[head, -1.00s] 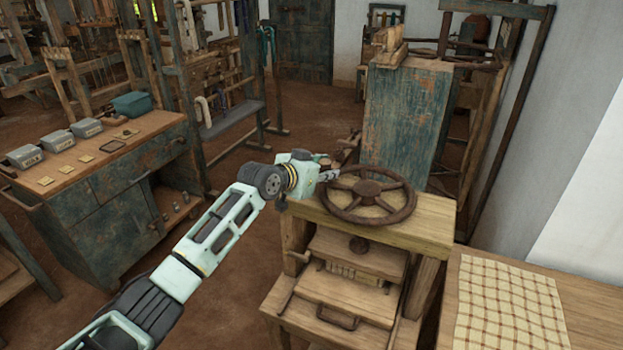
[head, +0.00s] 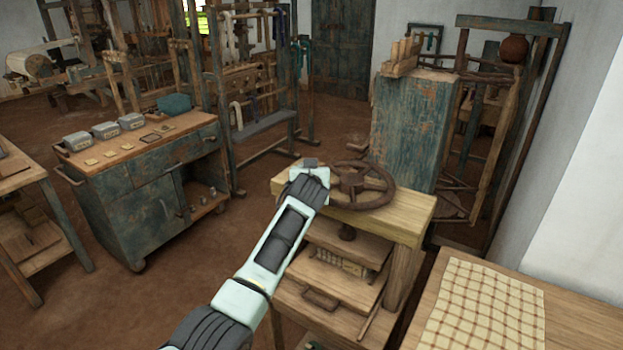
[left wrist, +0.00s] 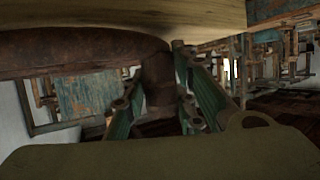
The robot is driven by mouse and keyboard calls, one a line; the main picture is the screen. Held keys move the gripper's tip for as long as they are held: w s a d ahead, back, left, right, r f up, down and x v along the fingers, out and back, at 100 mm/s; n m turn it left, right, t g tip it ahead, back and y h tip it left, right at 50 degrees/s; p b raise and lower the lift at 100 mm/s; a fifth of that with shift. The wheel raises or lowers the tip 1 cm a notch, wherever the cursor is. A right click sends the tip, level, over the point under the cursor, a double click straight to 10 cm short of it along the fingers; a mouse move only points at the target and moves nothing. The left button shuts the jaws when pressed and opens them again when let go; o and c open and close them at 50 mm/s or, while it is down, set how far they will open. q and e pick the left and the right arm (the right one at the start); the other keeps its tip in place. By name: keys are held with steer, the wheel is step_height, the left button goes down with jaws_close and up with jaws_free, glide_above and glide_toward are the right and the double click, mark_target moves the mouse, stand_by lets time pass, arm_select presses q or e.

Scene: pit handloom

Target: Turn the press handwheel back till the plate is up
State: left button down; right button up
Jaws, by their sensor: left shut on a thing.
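The press handwheel (head: 385,190), rusty brown with spokes, lies flat on top of the wooden press (head: 408,222). My left gripper (head: 322,180) is at the left side of the wheel, with its fingers mostly hidden behind my own arm. In the left wrist view, my left gripper (left wrist: 160,105) is shut around the wheel's upright brown handle (left wrist: 157,75), beside the rusty rim (left wrist: 75,50). The press plate (head: 352,250) sits under the screw, with a pale stack (head: 342,264) visible below it. My right gripper is not in view.
A table with a checked cloth (head: 485,312) stands close at the right of the press. A blue-painted cabinet (head: 415,125) is behind it. A wheeled workbench (head: 145,190) with boxes stands at left. The floor between is clear.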

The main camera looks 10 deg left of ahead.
arm_select(q)
steer(key=shift+s+d+r+y, duration=0.1)
steer(key=shift+s+d+y, duration=0.1)
steer(key=shift+s+y, duration=0.1)
steer(key=c, duration=1.4)
jaws_free()
steer(key=v, duration=1.1)
steer(key=shift+s+r, duration=0.15)
steer(key=shift+s, duration=0.25)
